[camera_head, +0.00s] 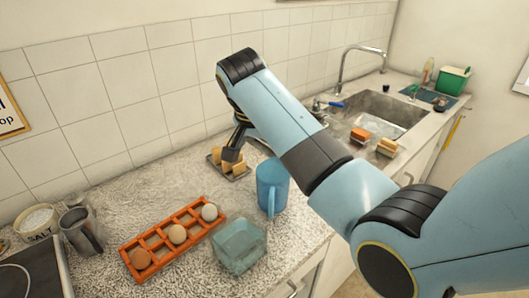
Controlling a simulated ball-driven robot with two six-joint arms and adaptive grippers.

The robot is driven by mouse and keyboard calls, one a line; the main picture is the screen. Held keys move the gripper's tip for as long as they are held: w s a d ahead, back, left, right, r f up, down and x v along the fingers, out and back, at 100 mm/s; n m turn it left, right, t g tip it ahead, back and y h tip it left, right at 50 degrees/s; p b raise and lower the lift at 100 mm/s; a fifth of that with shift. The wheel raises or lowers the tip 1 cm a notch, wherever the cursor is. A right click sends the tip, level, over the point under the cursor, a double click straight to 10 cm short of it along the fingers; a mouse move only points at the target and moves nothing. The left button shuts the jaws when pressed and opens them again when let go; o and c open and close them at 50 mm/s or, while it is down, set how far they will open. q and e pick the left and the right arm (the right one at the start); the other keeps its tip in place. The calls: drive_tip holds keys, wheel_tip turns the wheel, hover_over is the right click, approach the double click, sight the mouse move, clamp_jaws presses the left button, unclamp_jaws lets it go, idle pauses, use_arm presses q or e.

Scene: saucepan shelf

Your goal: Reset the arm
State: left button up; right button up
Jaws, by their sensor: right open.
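My right arm, light blue with dark joint bands, comes in from the right edge and reaches over the counter towards the tiled wall. My right gripper (234,146) hangs from the end of this arm, pointing down. It is open, and I see nothing held in it. The gripper is just above or in front of a small dark tray (241,176) with pale yellow-brown pieces (233,166) on it. I cannot tell whether the fingers touch them. The arm hides part of the counter behind it. My left gripper is not in view.
A blue mug (271,188) stands close to the right of the tray. In front are a glass container (239,246) and an orange egg holder (189,215) with several eggs. A metal jug (80,232) and salt pot (38,222) stand left. The sink (378,113) is at the back right.

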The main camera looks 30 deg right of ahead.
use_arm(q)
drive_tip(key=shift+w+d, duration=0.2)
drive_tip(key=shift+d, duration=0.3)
use_arm(e)
drive_tip(key=s+f+n, duration=0.4)
drive_tip(key=s, duration=0.7)
drive_tip(key=s+a+r+n+t+y, duration=0.15)
drive_tip(key=s+n, duration=0.25)
drive_tip(key=s, duration=0.5)
drive_tip(key=s+a+r+n+y, duration=0.1)
drive_tip(key=s+r+n+y, duration=0.15)
drive_tip(key=s+n, duration=0.45)
drive_tip(key=s+d+f+m+g+h+b, duration=0.2)
drive_tip(key=f+b, duration=1.1)
drive_tip(key=f, duration=2.4)
use_arm(q)
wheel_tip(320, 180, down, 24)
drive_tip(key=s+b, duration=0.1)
drive_tip(key=b, duration=1)
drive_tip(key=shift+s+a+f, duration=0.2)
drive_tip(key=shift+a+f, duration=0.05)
use_arm(e)
drive_tip(key=s+f, duration=1)
drive_tip(key=f, duration=0.4)
drive_tip(key=s+d+f+y, duration=0.1)
drive_tip(key=s+f, duration=0.9)
drive_tip(key=f, duration=0.5)
drive_tip(key=shift+s+f+m+g, duration=0.15)
drive_tip(key=shift+s+m+g, duration=0.05)
drive_tip(key=shift+m+g, duration=0.2)
